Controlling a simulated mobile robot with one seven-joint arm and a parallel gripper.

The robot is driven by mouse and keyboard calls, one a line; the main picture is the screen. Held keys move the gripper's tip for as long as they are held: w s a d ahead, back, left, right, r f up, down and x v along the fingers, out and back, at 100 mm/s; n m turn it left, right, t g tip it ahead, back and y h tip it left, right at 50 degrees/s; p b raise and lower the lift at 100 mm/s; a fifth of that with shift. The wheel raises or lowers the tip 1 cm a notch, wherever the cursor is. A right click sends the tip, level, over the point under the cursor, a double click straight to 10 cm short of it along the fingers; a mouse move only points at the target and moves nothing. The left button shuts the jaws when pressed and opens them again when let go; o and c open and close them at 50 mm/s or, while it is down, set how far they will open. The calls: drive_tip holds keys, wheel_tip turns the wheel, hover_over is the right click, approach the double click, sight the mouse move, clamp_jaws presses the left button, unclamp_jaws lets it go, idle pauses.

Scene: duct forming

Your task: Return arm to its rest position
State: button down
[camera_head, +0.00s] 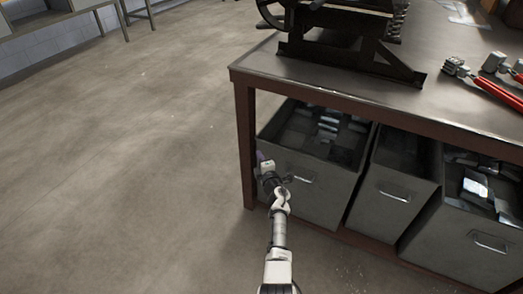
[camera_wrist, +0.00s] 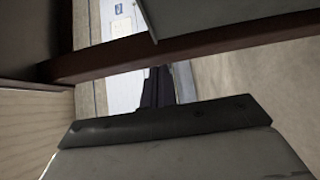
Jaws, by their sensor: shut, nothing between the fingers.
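My arm reaches up from the bottom of the head view, and my gripper (camera_head: 262,158) is at its far end. It appears in front of the left grey bin under the workbench, close to the brown front leg in the picture. I cannot tell whether it touches either. In the wrist view the two dark fingers (camera_wrist: 158,84) are together with nothing between them. A brown beam crosses close beyond them.
The workbench (camera_head: 470,50) carries a dark machine (camera_head: 345,40) and red-handled tools (camera_head: 495,90). The left bin (camera_head: 310,190), middle bin (camera_head: 393,190) and right bin (camera_head: 465,240) stand beneath it. Open concrete floor (camera_head: 130,150) lies to the left.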

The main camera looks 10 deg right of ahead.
drive_tip(key=s+d+p, duration=0.1)
drive_tip(key=s+p, duration=0.1)
drive_tip(key=s, duration=0.5)
drive_tip(key=shift+s+f, duration=0.15)
